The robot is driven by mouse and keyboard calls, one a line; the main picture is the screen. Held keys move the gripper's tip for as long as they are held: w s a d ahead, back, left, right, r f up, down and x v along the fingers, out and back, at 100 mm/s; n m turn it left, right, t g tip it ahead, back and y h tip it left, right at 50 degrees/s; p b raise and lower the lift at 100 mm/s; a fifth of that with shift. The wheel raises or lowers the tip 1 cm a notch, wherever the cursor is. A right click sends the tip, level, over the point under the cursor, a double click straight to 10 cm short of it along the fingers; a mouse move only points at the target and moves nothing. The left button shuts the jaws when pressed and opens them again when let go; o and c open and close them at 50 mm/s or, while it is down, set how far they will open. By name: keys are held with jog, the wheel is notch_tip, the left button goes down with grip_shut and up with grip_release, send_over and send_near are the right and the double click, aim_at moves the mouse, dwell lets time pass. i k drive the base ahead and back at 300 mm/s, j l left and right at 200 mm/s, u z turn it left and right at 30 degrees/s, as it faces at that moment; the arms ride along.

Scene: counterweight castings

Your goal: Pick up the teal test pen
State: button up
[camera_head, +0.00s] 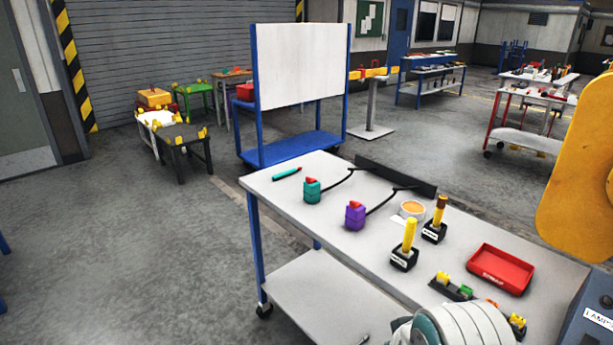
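The teal test pen (285,174) lies flat near the far left corner of the white-topped workbench (272,192). It is a thin teal stick with a small reddish end at its right. Nothing covers it and it stands clear of the things around it.
A teal block with a red top (312,192) stands just right of the pen, and a purple one (355,215) stands further along; black cables run from both. Yellow-handled tools in black stands (405,255), a red tray (500,270) and a dark rail (395,176) occupy the bench.

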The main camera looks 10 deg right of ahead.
aim_at(287, 172)
jog(key=i+z, duration=0.1)
jog(key=z, duration=0.3)
jog(key=j+z, duration=0.15)
jog(key=z, duration=0.3)
jog(key=i+j+z, duration=0.1)
jog(key=z, duration=0.3)
jog(key=i+j, duration=0.15)
jog(key=j, duration=0.4)
jog(key=i+j, duration=0.15)
jog(key=j, duration=0.4)
jog(key=i+j, duration=0.15)
jog(key=j, duration=0.4)
jog(key=i+j, duration=0.2)
jog(key=j, duration=0.35)
jog(key=i+j, duration=0.15)
jog(key=j, duration=0.4)
jog(key=i+j, duration=0.15)
jog(key=j, duration=0.45)
jog(key=i+j, duration=0.15)
jog(key=j, duration=0.4)
jog(key=i+j, duration=0.15)
jog(key=j, duration=0.4)
